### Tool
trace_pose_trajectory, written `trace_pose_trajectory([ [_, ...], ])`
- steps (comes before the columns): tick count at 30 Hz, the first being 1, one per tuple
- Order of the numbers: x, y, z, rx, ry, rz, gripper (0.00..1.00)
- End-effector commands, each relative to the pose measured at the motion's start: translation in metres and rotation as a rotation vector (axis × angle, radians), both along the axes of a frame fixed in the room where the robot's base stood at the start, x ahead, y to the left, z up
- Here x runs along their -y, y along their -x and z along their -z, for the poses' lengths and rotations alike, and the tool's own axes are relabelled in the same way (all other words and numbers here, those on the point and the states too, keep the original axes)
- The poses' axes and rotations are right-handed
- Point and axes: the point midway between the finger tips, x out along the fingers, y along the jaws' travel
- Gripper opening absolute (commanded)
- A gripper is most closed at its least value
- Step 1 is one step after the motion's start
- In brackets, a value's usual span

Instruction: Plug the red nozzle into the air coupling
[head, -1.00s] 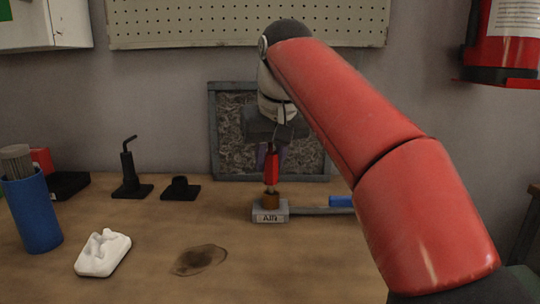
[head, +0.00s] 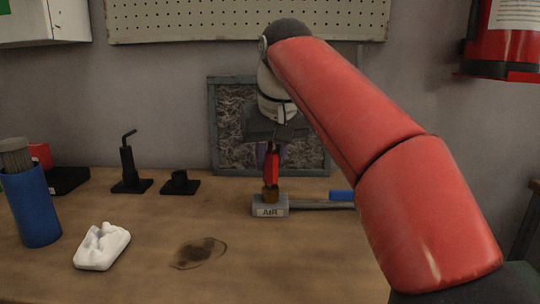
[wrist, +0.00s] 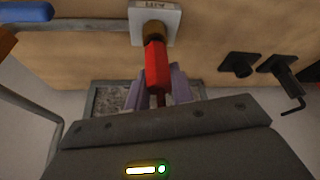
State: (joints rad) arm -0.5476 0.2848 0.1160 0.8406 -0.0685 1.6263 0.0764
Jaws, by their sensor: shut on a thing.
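The red nozzle (head: 271,165) is upright, its lower end at the brass coupling (head: 270,194) on the grey block marked AIR (head: 270,207). My gripper (wrist: 158,90) is shut on the nozzle's upper part, with a purple finger on each side. In the wrist view the nozzle's red body (wrist: 157,65) lines up closely with the coupling (wrist: 154,31). The two look touching or nearly so; I cannot tell how far the tip is inside. My gripper's body partly hides the fingers in the head view.
A grey bar with a blue handle (head: 341,195) runs right from the block. A framed panel (head: 222,130) stands behind. Black stands (head: 130,175), a white moulded piece (head: 103,246) and a blue cup (head: 34,208) are left. A dark stain (head: 200,252) marks bare tabletop in front.

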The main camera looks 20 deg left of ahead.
Motion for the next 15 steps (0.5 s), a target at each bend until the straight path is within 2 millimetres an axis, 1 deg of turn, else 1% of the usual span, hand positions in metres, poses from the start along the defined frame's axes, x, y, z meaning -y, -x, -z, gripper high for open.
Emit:
trace_pose_trajectory([
  [13,0.0002,0.0002,0.0068,0.001,-0.001,0.000,0.00],
  [14,0.0001,0.0002,0.0065,0.001,-0.001,0.000,0.26],
  [15,0.0001,0.0002,0.0063,0.001,-0.001,0.000,0.31],
])
